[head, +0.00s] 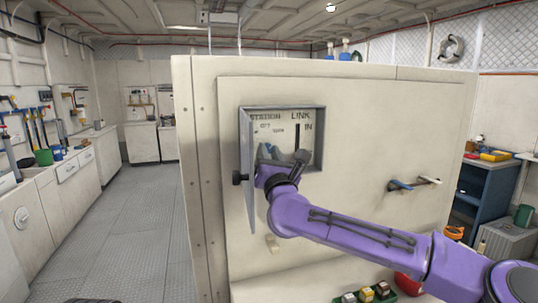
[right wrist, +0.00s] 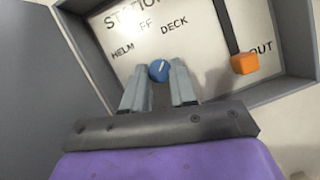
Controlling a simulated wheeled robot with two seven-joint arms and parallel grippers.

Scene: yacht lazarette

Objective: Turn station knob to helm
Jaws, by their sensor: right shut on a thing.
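The blue station knob (right wrist: 158,71) sits between the fingertips of my right gripper (right wrist: 158,88) in the right wrist view. My right gripper is shut on it. The knob's white mark points up and slightly right, roughly toward the DECK label (right wrist: 174,24); the HELM label (right wrist: 122,53) is to its left. In the head view my right gripper (head: 270,153) reaches into the recessed control panel (head: 282,122) and hides the knob. My left gripper is not in view.
An orange link handle (right wrist: 244,63) sits at the OUT end of its dark slot, right of the gripper. The box's open door (head: 247,170) stands close on the gripper's left. Open floor (head: 125,225) lies left.

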